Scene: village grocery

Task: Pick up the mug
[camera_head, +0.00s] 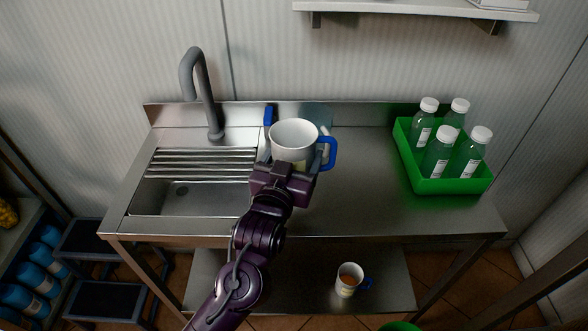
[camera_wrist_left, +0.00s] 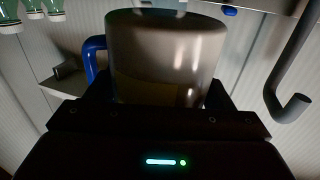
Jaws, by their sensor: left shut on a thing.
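A white mug (camera_head: 294,139) with a blue handle is held upright by my left gripper (camera_head: 290,165), above the steel counter (camera_head: 365,190). The gripper is shut on the mug's body, and its fingers partly hide the mug's lower part. In the left wrist view the mug (camera_wrist_left: 165,55) fills the middle, with its blue handle on the left, between the fingers of the gripper (camera_wrist_left: 160,100). Another mug (camera_head: 347,283), also with a blue handle, stands on the lower shelf (camera_head: 300,280). My right gripper is not in view.
A sink (camera_head: 185,198) with a grey faucet (camera_head: 202,85) is left of the gripper. A green crate (camera_head: 455,184) holding several bottles stands at the counter's right end. A wall shelf (camera_head: 420,10) is above. The counter's middle right is clear.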

